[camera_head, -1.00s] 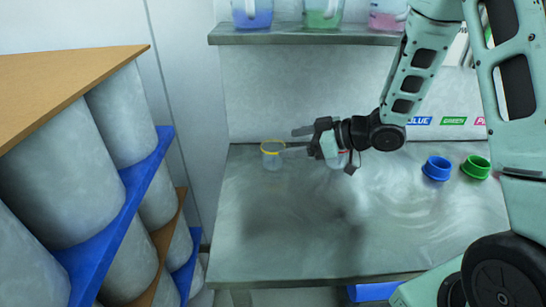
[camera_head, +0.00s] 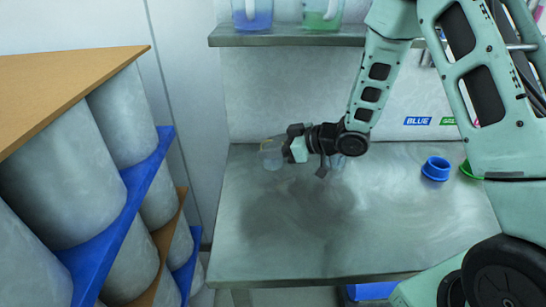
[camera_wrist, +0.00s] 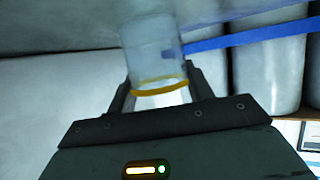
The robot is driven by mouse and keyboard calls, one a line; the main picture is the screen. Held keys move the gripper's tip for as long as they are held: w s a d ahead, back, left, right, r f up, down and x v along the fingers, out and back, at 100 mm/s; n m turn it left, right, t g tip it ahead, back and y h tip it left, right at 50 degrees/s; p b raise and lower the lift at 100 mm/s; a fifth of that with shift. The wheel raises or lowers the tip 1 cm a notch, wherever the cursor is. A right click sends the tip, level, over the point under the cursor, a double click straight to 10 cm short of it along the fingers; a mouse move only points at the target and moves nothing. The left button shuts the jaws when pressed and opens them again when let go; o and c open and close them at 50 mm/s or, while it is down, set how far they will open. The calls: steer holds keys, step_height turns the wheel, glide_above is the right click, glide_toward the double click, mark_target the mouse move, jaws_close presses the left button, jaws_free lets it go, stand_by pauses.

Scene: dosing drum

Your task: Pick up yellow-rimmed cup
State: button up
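The clear yellow-rimmed cup (camera_head: 271,159) stands upright near the back left corner of the grey worktop. In the wrist view its yellow rim (camera_wrist: 160,88) lies between the two dark fingers. My gripper (camera_head: 284,148) reaches it from the right, close above the worktop, and covers part of its rim in the head view. In the wrist view my gripper (camera_wrist: 160,82) has one finger on each side of the cup, spread apart. Firm contact on both sides does not show.
A blue ring-shaped holder (camera_head: 435,168) and a green one (camera_head: 472,168) stand at the right. A shelf (camera_head: 290,40) with jugs runs above the back. The front worktop (camera_head: 300,240) is clear.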

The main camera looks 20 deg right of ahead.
steer(key=c, duration=0.3)
